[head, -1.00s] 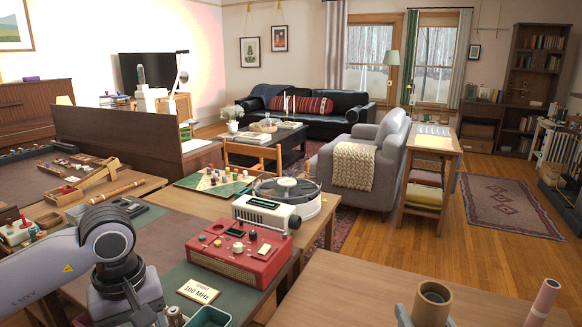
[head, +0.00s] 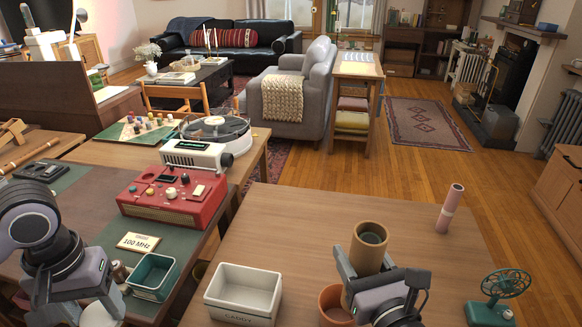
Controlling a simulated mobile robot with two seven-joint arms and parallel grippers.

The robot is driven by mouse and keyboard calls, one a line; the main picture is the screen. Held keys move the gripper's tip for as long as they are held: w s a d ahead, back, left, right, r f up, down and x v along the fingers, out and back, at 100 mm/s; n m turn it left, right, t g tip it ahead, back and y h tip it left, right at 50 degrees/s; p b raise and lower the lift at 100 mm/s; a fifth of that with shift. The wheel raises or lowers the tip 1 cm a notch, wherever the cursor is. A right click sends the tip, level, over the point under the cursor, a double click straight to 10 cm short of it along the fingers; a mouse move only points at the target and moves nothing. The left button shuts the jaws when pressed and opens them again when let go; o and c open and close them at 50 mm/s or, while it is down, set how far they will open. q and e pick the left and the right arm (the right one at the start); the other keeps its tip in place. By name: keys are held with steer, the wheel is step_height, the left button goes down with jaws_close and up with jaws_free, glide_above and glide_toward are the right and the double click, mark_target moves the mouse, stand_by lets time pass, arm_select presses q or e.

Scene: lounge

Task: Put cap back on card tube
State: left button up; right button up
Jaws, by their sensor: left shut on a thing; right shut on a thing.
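My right gripper (head: 364,272) is shut on a brown card tube (head: 368,236). It holds the tube roughly upright over the near right table, and the tube's top end is open with a dark inside. My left gripper (head: 102,306) is at the lower left, over the green-topped desk. No cap shows clearly elsewhere.
On the right table (head: 300,225) stand a white caddy (head: 243,293), a terracotta pot (head: 333,302) close by the tube, a pink cylinder (head: 449,208) and a green fan (head: 497,292). The table's middle is clear.

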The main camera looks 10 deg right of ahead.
steer(key=shift+a, duration=0.1)
steer(key=s+a+n+g+y, duration=0.2)
steer(key=a+n+g+y, duration=0.2)
steer(key=a+n+y, duration=0.4)
steer(key=a+r+y, duration=0.1)
steer(key=a+y, duration=0.2)
steer(key=a, duration=0.4)
steer(key=shift+a+y, duration=0.3)
steer(key=shift+a, duration=0.05)
arm_select(q)
steer(key=w+d+r+m, duration=0.1)
steer(key=d+r, duration=0.4)
steer(key=d, duration=0.2)
steer(key=w+d+r, duration=0.2)
steer(key=d+r, duration=0.2)
steer(key=d, duration=0.3)
steer(key=s+d+r+m, duration=0.1)
steer(key=s+d+r, duration=0.2)
steer(key=d+r, duration=0.2)
steer(key=s+d+r+m, duration=0.1)
steer(key=s+d+r, duration=0.2)
steer(key=d, duration=0.6)
steer(key=shift+r, duration=0.9)
steer(key=shift+s, duration=0.1)
steer(key=shift+f, duration=2.05)
